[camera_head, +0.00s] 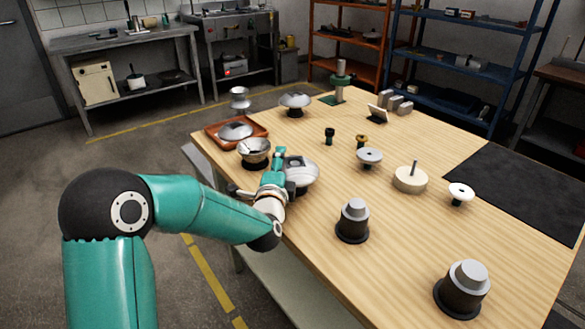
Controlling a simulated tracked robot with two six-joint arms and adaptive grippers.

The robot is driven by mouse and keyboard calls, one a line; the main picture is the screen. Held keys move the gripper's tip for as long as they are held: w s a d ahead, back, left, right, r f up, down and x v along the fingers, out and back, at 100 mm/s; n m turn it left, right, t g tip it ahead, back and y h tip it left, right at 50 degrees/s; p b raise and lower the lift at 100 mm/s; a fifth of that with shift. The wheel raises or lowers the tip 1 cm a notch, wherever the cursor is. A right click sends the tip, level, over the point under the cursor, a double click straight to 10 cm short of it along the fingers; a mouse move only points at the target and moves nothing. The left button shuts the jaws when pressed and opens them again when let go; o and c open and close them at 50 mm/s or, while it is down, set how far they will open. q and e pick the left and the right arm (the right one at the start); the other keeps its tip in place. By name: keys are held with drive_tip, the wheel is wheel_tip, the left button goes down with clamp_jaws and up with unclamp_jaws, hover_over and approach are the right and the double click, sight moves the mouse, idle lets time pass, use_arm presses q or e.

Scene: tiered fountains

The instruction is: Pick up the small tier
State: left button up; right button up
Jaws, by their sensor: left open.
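Several round silver dish shapes that could be tiers stand on the wooden table; I cannot tell for sure which is the small tier. A silver dish (302,174) sits right beside my left gripper (279,158), partly hidden behind it. My left gripper is open; I cannot tell whether it touches that dish. A silver bowl (254,147) on a dark base stands just left of the gripper. A smaller grey disc (369,155) on a dark foot stands farther right. My right gripper is out of view.
A brown tray (260,126) at the table's left edge holds a silver dome (235,131). Two dark cylinders with grey tops (353,217) (467,281) stand at the front. A cream round block with a peg (410,178) and a white disc (461,190) stand right. A black mat (520,190) is clear.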

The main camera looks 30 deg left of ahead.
use_arm(q)
clamp_jaws()
idle(0.3)
drive_tip(key=shift+r, duration=0.15)
wheel_tip(320, 180, up, 20)
drive_tip(key=p, duration=0.7)
